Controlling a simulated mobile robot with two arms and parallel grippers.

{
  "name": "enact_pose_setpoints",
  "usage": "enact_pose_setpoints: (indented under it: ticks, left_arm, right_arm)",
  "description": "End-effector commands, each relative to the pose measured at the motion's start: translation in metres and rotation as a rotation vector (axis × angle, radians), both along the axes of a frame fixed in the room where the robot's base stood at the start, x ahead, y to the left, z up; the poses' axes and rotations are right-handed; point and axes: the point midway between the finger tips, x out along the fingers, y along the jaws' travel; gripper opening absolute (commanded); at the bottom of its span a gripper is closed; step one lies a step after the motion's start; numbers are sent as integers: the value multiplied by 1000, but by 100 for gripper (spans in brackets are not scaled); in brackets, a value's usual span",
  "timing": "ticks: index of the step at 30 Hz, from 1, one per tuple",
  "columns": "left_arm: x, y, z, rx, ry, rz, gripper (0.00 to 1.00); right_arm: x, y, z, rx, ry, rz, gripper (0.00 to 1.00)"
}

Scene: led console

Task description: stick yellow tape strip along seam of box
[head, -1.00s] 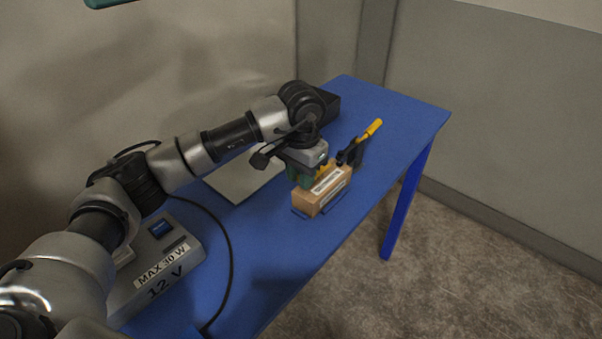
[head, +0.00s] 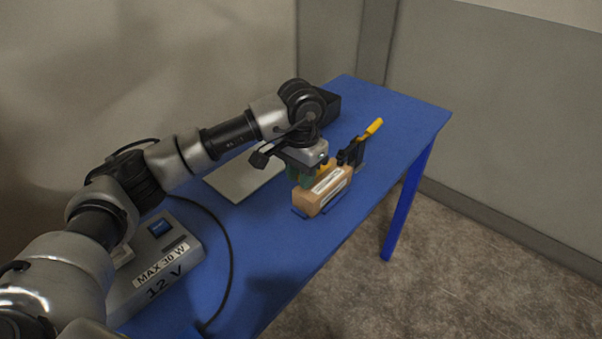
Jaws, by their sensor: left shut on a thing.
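A small brown cardboard box (head: 309,202) with a white label stands on the blue table. My left gripper (head: 307,177), with green fingers, points down at the box's far left side, close to its top edge. It is shut on a small yellow piece, which looks like the yellow tape strip (head: 322,169). Most of the strip is hidden by the gripper and box. I cannot tell whether the strip touches the box, and the seam cannot be made out. My right gripper is not in view.
A blue holder (head: 299,212) shows at the box's base. A yellow-handled tool (head: 374,127) stands in a black stand (head: 353,154) just behind. A grey plate (head: 238,182), a power supply (head: 150,280) and its black cable lie leftward. The table's far right end is clear.

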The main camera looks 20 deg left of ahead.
Motion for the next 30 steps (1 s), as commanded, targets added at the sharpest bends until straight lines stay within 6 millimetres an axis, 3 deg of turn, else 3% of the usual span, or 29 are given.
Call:
enact_pose_setpoints:
  ticks: [30]
  left_arm:
    - [0,0,-11,0,0,0,0]
  right_arm:
    - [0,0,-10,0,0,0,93]
